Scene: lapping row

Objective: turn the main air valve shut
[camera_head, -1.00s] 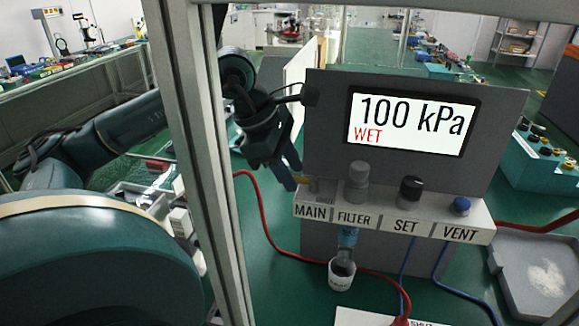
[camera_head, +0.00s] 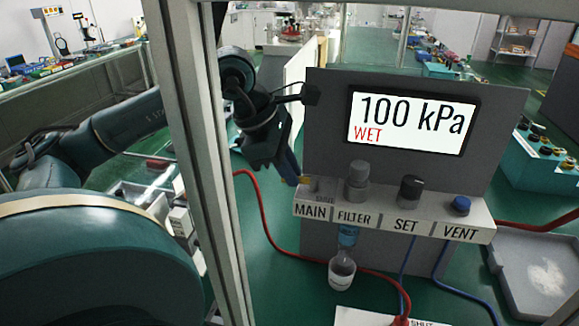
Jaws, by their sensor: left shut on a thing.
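The main air valve is on the panel's ledge above the MAIN label, with a small yellow lever (camera_head: 304,180) beside a short grey stem (camera_head: 315,185). My left gripper (camera_head: 295,176) comes down from the upper left behind the grey frame post. Its blue fingertips are shut on the yellow lever, partly hiding it. The display (camera_head: 411,122) reads 100 kPa and WET in red. My right gripper is not in view.
The grey filter knob (camera_head: 357,182), black set knob (camera_head: 410,189) and blue vent knob (camera_head: 460,205) stand to the right. A small clear cup (camera_head: 342,270) hangs below the filter. A red hose (camera_head: 264,220) runs down left. The frame post (camera_head: 193,130) stands beside my left arm.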

